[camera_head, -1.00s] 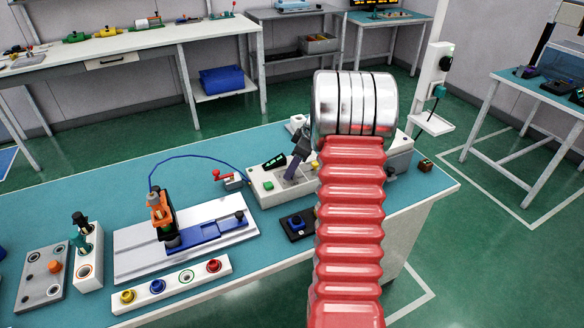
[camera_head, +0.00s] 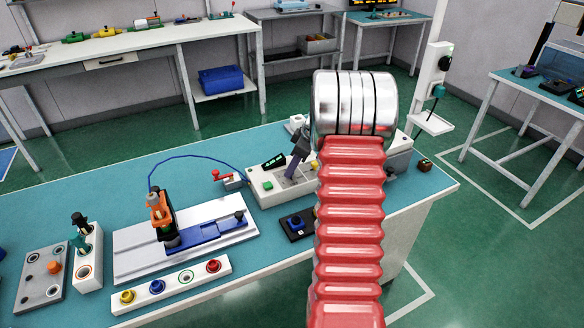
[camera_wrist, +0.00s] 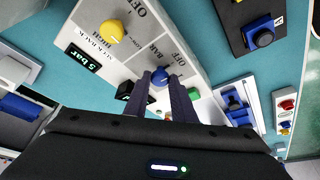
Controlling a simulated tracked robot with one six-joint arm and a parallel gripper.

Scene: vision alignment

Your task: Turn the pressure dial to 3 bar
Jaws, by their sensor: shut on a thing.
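The pressure dial is a blue knob (camera_wrist: 160,76) on a light grey control box (camera_wrist: 185,42), with the word BAR printed beside it. My gripper (camera_wrist: 168,82) is shut on this knob, one dark finger on each side. A yellow knob (camera_wrist: 112,31) marked OFF sits farther along the box. In the head view the gripper (camera_head: 293,176) reaches down onto the box (camera_head: 262,194); the knob is hidden there, and my arm covers part of the box.
A green button (camera_head: 268,185) is on the box's left end. A black block with a blue knob (camera_head: 296,223) stands in front. A grey fixture plate (camera_head: 135,262) and a strip of coloured buttons (camera_head: 200,277) lie to the left. Clear teal bench (camera_head: 60,205) shows at the far left.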

